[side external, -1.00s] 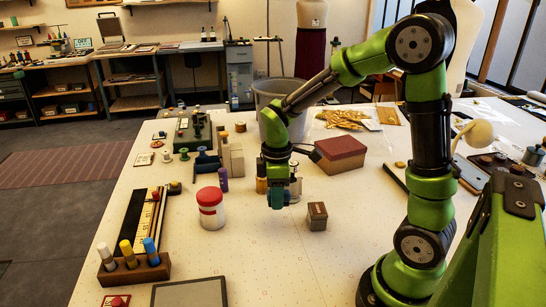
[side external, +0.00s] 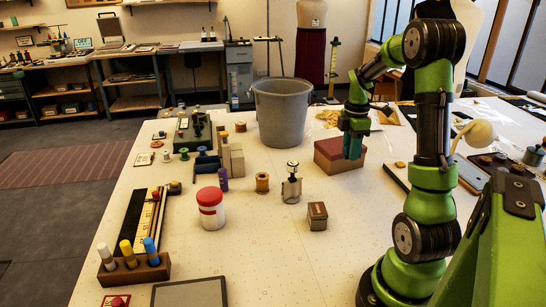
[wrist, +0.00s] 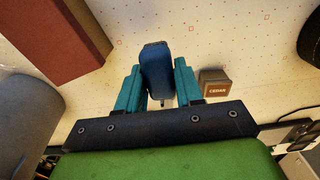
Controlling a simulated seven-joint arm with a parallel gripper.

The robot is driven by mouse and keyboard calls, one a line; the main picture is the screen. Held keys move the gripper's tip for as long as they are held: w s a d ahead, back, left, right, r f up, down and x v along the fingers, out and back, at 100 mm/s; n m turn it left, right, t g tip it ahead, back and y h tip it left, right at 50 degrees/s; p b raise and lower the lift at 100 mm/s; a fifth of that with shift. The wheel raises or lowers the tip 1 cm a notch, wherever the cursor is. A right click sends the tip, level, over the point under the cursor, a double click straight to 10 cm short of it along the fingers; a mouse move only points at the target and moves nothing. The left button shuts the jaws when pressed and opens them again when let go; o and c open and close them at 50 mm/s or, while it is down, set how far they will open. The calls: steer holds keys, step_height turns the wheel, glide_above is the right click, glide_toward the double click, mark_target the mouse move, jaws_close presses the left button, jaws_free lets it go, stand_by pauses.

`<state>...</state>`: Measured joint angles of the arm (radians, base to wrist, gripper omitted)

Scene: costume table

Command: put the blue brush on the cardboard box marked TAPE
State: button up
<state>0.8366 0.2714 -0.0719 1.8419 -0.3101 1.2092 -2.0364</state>
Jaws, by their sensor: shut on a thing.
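My gripper (side external: 353,148) is shut on the blue brush (wrist: 157,72), whose dark blue body shows between the two teal fingers in the wrist view. In the side view I cannot make the brush out from the fingers. A cardboard box with a dull red lid (side external: 333,151) stands on the table, and my fingers overlap its right end in that view. In the wrist view the red-lidded box (wrist: 55,35) is at the upper left, to one side of the fingers. No TAPE marking is readable on it.
A small brown block marked CEDAR (wrist: 216,83) also stands in the side view (side external: 317,216). A grey bin (side external: 281,112) is behind, left of the box. A metal-topped jar (side external: 291,187), a wooden spool (side external: 262,183) and a red-lidded white jar (side external: 210,209) stand left. The front middle is clear.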

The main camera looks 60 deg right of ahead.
glide_above(335, 149)
steer(key=shift+a+f, duration=0.1)
steer(key=shift+f, duration=2.35)
steer(key=o, duration=1)
steer(key=shift+f, duration=0.15)
